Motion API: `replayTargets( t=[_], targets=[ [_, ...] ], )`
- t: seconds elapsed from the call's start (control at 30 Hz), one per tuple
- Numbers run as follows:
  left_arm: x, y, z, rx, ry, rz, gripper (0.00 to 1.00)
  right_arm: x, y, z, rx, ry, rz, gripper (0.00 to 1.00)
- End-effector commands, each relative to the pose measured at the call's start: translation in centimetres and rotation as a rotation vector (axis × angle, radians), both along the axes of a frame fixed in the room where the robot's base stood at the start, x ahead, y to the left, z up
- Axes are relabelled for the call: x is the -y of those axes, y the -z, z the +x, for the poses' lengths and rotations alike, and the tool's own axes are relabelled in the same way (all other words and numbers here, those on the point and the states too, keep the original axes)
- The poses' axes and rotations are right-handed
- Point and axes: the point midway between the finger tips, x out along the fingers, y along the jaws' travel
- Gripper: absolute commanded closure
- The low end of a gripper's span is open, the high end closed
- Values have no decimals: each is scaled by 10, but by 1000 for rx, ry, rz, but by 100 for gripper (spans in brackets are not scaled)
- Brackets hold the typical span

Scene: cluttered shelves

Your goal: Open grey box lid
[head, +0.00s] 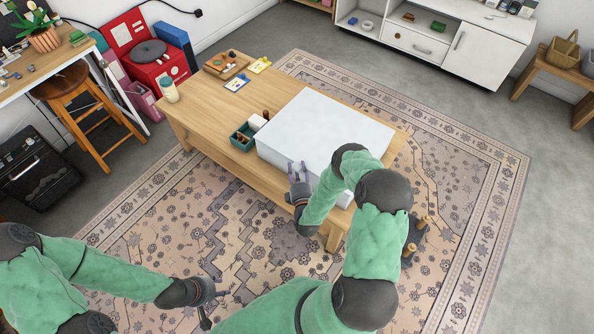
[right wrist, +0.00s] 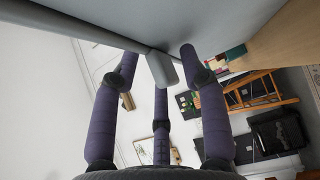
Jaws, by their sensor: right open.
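The grey box (head: 325,135) is large and pale, with its lid down, on the wooden coffee table. In the right wrist view the box's grey wall (right wrist: 225,25) fills the top, with a small grey tab (right wrist: 162,68) at its edge. My right gripper (head: 297,168) is open at the box's front edge. In the right wrist view its purple fingers (right wrist: 158,70) are spread around the tab; I cannot tell whether they touch it. My left gripper (head: 212,300) is low over the rug, away from the box; its finger opening is unclear.
A green tray (head: 242,138) with small items stands left of the box on the table (head: 190,100). A bottle (head: 169,90) and a wooden board (head: 226,65) are further left. Dark pegged pieces (head: 413,240) lie right of my right arm. The rug (head: 470,170) has free room at right.

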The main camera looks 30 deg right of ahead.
Motion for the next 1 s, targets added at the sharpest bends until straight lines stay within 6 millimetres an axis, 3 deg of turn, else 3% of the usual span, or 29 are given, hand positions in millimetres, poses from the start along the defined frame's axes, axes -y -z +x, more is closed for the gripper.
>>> replayTargets(
  t=[0.1, 0.27, 0.67, 1.0],
  targets=[
    [0, 0, 0, 0, 0, 0, 60, 0, 0, 0, 0, 0, 0, 56],
    [0, 0, 0, 0, 0, 0, 60, 0, 0, 0, 0, 0, 0, 99],
    [0, -7, 0, 0, 0, 0, 60, 0, -7, 0, -5, 0, 11, 100],
    [0, -49, 0, 0, 0, 0, 60, 3, -52, 1, -37, 0, 96, 100]
  ],
)
